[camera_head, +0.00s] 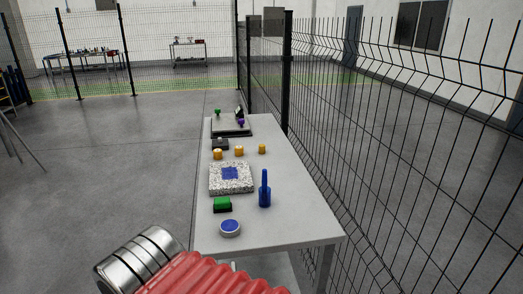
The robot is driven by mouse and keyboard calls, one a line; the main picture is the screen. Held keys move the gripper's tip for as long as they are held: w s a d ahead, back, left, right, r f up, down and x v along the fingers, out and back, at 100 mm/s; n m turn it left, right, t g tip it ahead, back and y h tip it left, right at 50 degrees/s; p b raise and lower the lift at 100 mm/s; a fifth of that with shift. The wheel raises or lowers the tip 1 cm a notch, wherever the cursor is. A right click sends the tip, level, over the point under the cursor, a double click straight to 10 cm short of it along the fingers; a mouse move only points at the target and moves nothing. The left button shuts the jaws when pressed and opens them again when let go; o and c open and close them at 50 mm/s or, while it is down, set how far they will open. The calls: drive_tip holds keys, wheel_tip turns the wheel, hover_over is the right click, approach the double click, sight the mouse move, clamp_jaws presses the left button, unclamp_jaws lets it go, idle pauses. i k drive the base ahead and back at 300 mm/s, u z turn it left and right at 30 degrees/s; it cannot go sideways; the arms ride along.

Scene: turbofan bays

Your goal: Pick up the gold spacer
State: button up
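Three gold cylindrical pieces stand in a row across the table (290,215). They are a left one (217,154), a middle one (239,151) and a slightly smaller right one (262,149). I cannot tell from this view which one is the gold spacer. My gripper is not in view. Part of my own arm, with a red ribbed sleeve and a metal cylinder, shows at the bottom edge, short of the table's near end.
A speckled block (218,187) with a blue patch, a blue upright tool (264,190), a green block (222,204) and a blue-topped disc (230,228) stand nearer. A dark item (220,144) and a tray (231,130) stand behind. A wire fence (400,150) runs along the right.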

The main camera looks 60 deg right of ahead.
sight(262, 147)
drive_tip(key=i, duration=2.9)
drive_tip(key=z, duration=2.55)
